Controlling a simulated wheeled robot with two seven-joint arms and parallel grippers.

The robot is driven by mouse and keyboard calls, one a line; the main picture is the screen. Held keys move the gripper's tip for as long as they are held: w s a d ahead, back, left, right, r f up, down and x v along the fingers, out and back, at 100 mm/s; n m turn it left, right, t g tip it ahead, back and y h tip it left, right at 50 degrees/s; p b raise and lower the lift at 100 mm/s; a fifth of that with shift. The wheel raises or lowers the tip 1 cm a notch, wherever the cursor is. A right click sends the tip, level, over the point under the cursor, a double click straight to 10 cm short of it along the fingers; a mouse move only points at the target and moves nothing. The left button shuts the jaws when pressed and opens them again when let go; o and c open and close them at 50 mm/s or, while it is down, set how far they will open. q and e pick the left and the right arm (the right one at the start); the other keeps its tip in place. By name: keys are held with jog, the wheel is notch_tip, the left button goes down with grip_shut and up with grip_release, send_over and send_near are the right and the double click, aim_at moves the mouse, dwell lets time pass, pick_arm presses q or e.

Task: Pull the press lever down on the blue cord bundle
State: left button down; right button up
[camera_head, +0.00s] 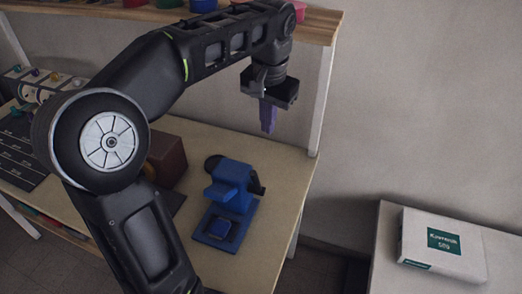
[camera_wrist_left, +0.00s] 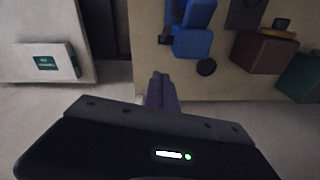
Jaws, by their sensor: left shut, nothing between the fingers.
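A blue press (camera_head: 235,185) stands upright on the wooden table. A small blue block (camera_head: 218,228), perhaps the cord bundle, sits on its base plate. A black round part (camera_head: 212,163) and a black piece (camera_head: 258,187) show at its sides; I cannot tell which belongs to the lever. The press also shows at the top of the left wrist view (camera_wrist_left: 192,42). My left gripper (camera_head: 268,130), with purple fingers, is shut and empty, apart from the press and above the table's far edge. Its fingertips show in the left wrist view (camera_wrist_left: 161,76). My right gripper is out of view.
A brown box (camera_head: 166,160) stands left of the press, partly behind my left arm. A shelf (camera_head: 320,25) runs above the table. A white box (camera_head: 442,245) lies on a separate light table at the right, across a floor gap.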

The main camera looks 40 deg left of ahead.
pick_arm(q)
jog(key=f, duration=0.3)
jog(key=s+f+b, duration=0.1)
jog(key=f, duration=0.3)
jog(key=s+f, duration=0.1)
jog(key=f, duration=0.2)
jog(key=shift+s+a+f+b, duration=0.2)
jog(key=shift+f+b, duration=0.15)
jog(key=shift+s+f, duration=0.25)
